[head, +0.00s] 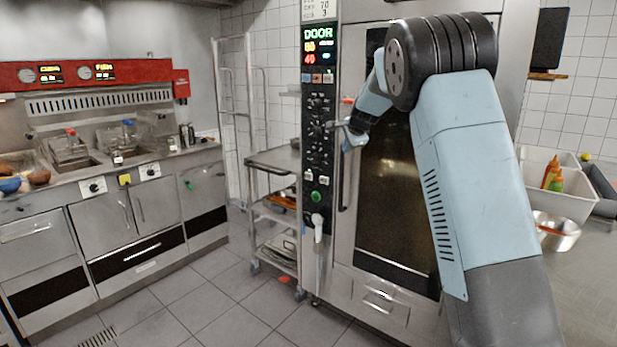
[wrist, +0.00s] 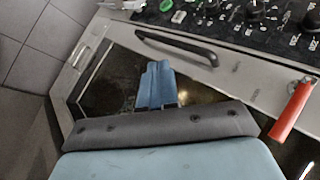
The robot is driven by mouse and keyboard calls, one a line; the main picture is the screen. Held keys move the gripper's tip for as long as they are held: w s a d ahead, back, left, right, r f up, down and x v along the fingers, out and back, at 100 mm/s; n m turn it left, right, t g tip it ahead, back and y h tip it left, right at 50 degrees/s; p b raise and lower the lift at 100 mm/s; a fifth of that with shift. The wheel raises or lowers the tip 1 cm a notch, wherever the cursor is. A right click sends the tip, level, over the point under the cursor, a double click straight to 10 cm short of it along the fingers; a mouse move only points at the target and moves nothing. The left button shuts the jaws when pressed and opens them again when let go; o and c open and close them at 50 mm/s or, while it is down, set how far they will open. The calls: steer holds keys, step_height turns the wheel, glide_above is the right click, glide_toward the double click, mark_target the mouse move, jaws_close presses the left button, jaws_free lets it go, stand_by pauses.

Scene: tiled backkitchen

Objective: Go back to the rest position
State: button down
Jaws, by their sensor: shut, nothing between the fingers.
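My gripper (head: 353,142) is raised in front of the tall steel oven (head: 372,285), near the upper left part of its door, beside the control panel. In the wrist view its two blue fingers (wrist: 157,84) are together with nothing between them. Behind them are the oven's dark glass and a dark bar handle (wrist: 176,47). I cannot tell whether the fingers touch the oven. My bent arm hides much of the oven door in the head view.
Fryers with a red panel (head: 95,72) line the left wall. On the right, a counter holds a white bin (head: 560,195) with bottles and a steel bowl (head: 556,232). Tiled floor (head: 195,300) is clear at front left.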

steer(key=s+d+r+n, duration=0.2)
steer(key=s+r, duration=0.1)
steer(key=s, duration=0.7)
steer(key=s+d+r+n+g, duration=0.1)
steer(key=s+d+r+n, duration=0.15)
steer(key=s, duration=0.65)
steer(key=s+d+r+n, duration=0.2)
steer(key=s+r, duration=0.1)
steer(key=s, duration=0.7)
steer(key=s+d+f+n, duration=0.1)
steer(key=s+f+n, duration=0.1)
steer(key=s, duration=0.8)
steer(key=s+d+f+n+g+h, duration=0.1)
steer(key=s+f+n, duration=0.2)
steer(key=s, duration=0.7)
steer(key=s+d+f+n+h, duration=0.1)
steer(key=s+f+n, duration=0.1)
steer(key=s, duration=0.7)
steer(key=shift+s+f+g, duration=0.4)
steer(key=shift+f, duration=0.05)
